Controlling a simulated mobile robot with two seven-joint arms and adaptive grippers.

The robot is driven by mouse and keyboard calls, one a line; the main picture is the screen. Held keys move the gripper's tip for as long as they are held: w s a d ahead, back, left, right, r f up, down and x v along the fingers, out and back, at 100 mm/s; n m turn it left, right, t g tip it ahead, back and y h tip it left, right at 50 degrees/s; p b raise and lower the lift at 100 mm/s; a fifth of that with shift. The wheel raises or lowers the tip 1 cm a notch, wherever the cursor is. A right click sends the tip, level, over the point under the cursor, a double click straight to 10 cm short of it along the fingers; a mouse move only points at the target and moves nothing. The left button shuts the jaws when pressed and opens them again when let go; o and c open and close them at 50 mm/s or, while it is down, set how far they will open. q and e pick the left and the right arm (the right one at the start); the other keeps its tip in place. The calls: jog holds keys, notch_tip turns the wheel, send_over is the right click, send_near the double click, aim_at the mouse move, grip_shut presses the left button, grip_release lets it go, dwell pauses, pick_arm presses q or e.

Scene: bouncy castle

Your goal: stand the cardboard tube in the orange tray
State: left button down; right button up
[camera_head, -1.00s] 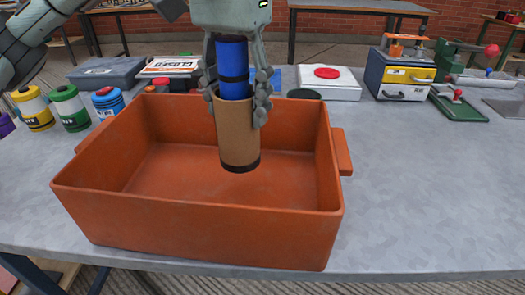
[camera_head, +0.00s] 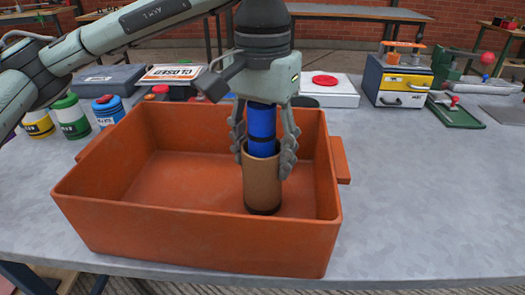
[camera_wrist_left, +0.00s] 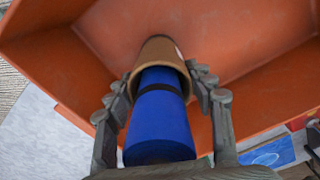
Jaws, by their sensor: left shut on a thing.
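The brown cardboard tube (camera_head: 262,185) is upright inside the orange tray (camera_head: 190,235), right of its middle. Its dark lower end is low in the tray; I cannot tell whether it touches the floor. A blue cylinder with a black band (camera_head: 262,122) sticks up out of the tube's top, between my fingers. My left gripper (camera_head: 264,160) points down and is shut on the tube near its upper rim, one finger on each side. The left wrist view shows the tube (camera_wrist_left: 160,50) beyond the blue cylinder (camera_wrist_left: 158,125), with the tray (camera_wrist_left: 250,40) around it. My right gripper is out of view.
The tray stands on a grey table (camera_head: 430,190). Left of it are a yellow jar (camera_head: 38,124), a green jar (camera_head: 70,116) and a blue jar (camera_head: 108,108). Behind are a white box with a red disc (camera_head: 327,88) and a drawer unit (camera_head: 400,80). The table's right side is mostly clear.

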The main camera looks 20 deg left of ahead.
pick_arm(q)
jog(key=shift+f, duration=0.1)
jog(key=c, duration=0.6)
grip_release()
jog(key=shift+r, duration=0.25)
notch_tip(320, 180, up, 8)
jog(key=shift+r, duration=0.2)
notch_tip(320, 180, up, 2)
jog(key=shift+r+p, duration=0.25)
jog(key=shift+p, duration=0.2)
jog(key=shift+r, duration=0.45)
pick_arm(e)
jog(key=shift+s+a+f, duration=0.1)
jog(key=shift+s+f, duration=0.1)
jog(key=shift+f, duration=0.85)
